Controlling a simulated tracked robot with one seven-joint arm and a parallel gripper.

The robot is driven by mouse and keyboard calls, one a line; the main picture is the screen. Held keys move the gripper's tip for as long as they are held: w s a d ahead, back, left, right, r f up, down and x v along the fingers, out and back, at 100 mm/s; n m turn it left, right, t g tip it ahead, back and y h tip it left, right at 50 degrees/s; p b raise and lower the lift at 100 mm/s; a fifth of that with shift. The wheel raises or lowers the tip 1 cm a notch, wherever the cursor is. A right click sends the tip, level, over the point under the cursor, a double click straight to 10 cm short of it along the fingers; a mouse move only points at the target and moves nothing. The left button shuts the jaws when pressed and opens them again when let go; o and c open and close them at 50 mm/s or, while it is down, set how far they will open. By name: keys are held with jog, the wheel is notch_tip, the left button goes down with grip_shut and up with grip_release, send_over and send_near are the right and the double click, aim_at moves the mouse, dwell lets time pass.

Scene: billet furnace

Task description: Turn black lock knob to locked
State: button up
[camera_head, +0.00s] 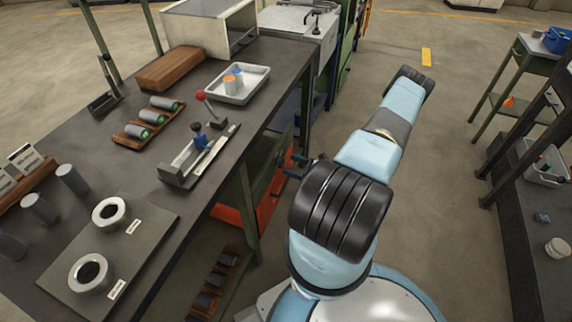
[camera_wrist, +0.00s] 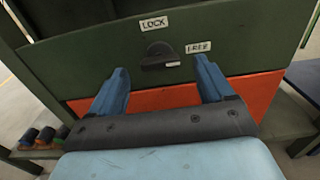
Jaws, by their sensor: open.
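In the wrist view a black knob (camera_wrist: 160,57) sits on a dark green panel (camera_wrist: 95,60). A LOCK label (camera_wrist: 154,23) is above the knob and a FREE label (camera_wrist: 198,47) is to its right. The knob's grip bar looks roughly level, with one end towards FREE. My gripper (camera_wrist: 160,72) is open, its blue fingers spread left and right of and below the knob, with nothing between them. I see no contact with the knob. In the head view my gripper (camera_head: 297,168) shows partly at the bench side; the knob is hidden there.
An orange-red panel (camera_wrist: 140,98) lies below the green one. The workbench (camera_head: 95,160) stands to the left of my arm, carrying a toggle clamp fixture (camera_head: 200,155) and a tray (camera_head: 240,85). Another bench (camera_head: 520,230) is at the right.

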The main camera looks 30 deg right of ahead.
aim_at(284, 163)
jog(key=shift+x, duration=1.7)
jog(key=shift+c, duration=0.2)
jog(key=c, duration=1)
